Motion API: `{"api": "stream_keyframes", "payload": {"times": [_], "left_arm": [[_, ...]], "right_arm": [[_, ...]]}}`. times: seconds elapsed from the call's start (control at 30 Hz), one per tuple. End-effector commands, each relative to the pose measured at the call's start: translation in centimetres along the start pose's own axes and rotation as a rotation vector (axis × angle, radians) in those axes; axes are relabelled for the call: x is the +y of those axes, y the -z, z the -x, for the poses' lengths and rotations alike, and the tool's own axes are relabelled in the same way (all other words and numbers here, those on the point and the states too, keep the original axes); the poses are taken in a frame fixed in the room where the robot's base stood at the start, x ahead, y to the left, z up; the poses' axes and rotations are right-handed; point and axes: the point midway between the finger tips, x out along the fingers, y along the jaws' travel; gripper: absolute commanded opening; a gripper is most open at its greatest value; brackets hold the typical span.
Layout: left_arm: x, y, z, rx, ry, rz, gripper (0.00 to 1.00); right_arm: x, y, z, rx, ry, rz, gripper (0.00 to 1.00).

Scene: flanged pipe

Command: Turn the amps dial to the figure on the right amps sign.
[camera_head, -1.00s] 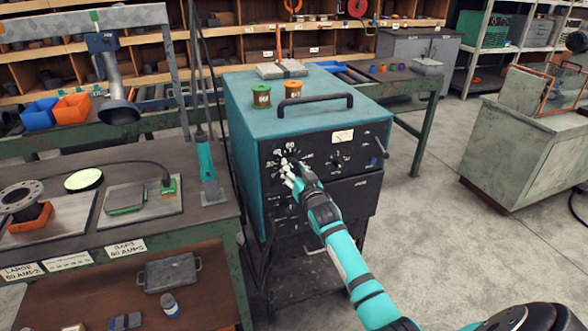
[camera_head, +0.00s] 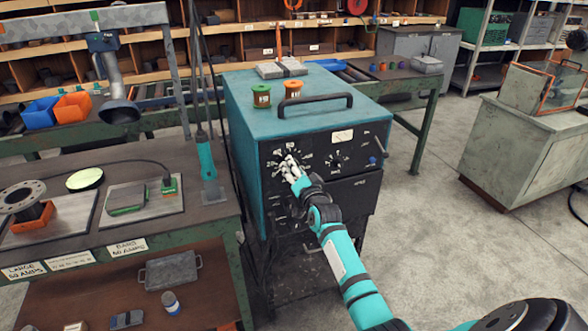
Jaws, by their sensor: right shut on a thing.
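The welding machine (camera_head: 248,136) is a teal box with a black front panel. The amps dial (camera_head: 279,161) is at the panel's upper left, with white figures around it. My right gripper (camera_head: 291,167) is shut on the dial's knob and hides most of it, so its pointer cannot be read. The signs are on the bench's front edge at left. The left one (camera_head: 24,270) reads "LARGE 60 AMPS". The right one (camera_head: 128,247) reads "BARS" with an amps figure that looks like 60, though the small print is uncertain. My left gripper is not in view.
A second, smaller dial (camera_head: 336,161) and a blue knob (camera_head: 372,160) are right of the amps dial.

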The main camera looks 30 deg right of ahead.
Motion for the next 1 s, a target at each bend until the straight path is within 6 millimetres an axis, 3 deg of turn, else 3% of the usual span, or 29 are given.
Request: {"api": "stream_keyframes", "payload": {"times": [0.43,0.47,0.63,1.0], "left_arm": [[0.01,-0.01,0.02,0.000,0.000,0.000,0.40],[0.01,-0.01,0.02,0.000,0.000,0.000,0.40],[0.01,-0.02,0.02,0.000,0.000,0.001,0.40],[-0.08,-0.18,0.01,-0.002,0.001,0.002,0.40]], "right_arm": [[0.01,0.08,-0.01,0.002,0.000,-0.013,0.07],[0.01,0.08,-0.01,0.002,0.000,-0.013,0.40],[0.00,0.07,-0.01,0.001,0.000,-0.013,0.62],[0.04,-0.05,0.68,0.000,0.000,-0.013,0.62]]}}
